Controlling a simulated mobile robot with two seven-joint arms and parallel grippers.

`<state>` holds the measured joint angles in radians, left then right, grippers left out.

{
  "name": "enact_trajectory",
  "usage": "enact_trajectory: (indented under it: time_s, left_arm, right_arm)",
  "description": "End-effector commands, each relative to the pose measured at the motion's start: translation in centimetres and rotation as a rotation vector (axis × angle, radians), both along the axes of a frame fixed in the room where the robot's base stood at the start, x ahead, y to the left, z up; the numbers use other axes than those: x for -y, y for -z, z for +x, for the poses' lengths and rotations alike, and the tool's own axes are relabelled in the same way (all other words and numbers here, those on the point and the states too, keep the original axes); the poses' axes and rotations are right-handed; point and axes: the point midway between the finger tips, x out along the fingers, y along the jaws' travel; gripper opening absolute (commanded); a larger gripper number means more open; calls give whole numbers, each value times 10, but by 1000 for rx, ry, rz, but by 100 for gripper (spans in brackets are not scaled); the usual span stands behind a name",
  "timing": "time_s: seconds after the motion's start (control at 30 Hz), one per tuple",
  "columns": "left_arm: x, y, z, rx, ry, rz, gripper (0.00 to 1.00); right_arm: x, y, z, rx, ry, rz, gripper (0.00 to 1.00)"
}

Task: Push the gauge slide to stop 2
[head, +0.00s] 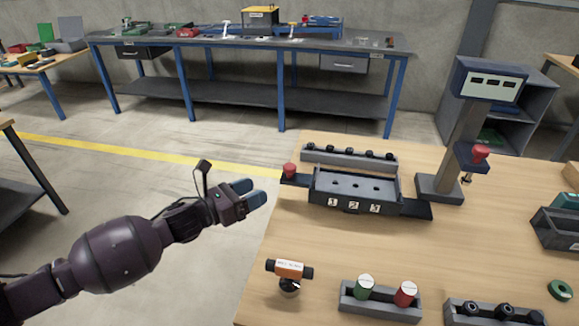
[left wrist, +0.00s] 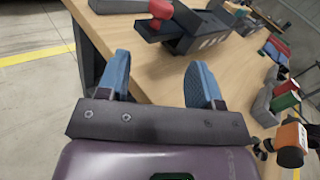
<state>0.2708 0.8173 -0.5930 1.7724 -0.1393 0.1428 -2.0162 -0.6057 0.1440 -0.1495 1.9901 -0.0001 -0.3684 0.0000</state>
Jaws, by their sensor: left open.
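The gauge (head: 353,187) is a dark block on the wooden table, with a top plate with holes and the labels 1, 2 and 3 on its front. Its slide (head: 294,180) sticks out at the left end and carries a red knob (head: 290,170). A dark flat bar (head: 418,209) sticks out at the right end. The red knob also shows in the left wrist view (left wrist: 161,9). My left gripper (head: 262,192) is open and empty, left of the knob and apart from it, near the table's left edge. My right gripper is not in view.
A grey rack (head: 350,157) with several black pieces stands behind the gauge. A post with a display (head: 488,82) stands to the right. An orange-and-black tool (head: 289,270) and a tray with green and red cylinders (head: 380,302) stand in front. Bare table lies between.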

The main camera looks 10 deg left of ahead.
Motion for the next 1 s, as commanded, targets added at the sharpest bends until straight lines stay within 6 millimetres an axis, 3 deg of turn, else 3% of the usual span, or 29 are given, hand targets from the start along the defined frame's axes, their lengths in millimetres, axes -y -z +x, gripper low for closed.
enact_trajectory:
  time_s: [0.1,0.33,0.8,1.0]
  left_arm:
    - [-3,-12,8,94,28,99,60]
    - [5,-17,19,138,40,140,60]
    - [58,-17,71,135,39,138,60]
    - [70,-16,84,134,38,138,60]
  right_arm:
    - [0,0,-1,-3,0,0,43]
    - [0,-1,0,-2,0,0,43]
    - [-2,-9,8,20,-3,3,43]
    - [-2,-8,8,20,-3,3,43]
